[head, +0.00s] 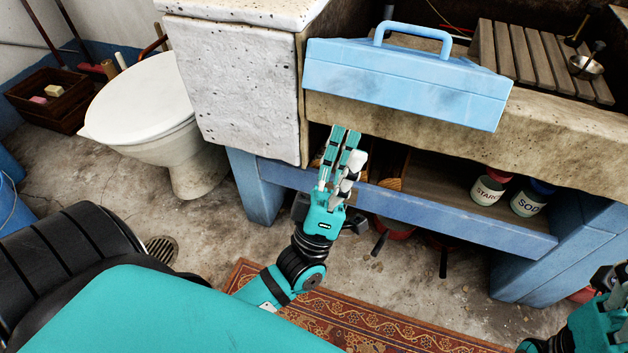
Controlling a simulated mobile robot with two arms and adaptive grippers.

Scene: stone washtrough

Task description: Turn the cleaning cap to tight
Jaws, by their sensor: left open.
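My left gripper (345,150) is open in front of the washtrough's front edge, above the blue lower rail. Its teal fingers point up and away from me. A pale piece shows at its right finger; I cannot tell whether it is part of the finger or something behind it. I cannot make out the cleaning cap; the space under the trough behind the hand is dark and partly covered by the gripper. My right gripper (598,322) is at the lower right corner, cut off by the picture edge, and its fingers cannot be judged.
A blue toolbox (405,82) stands on the stone trough (440,140). Under it, a shelf (430,187) holds a STARCH tin (488,188) and a SODA tin (530,200). A toilet (150,110) stands left. A patterned rug (370,325) lies on the floor.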

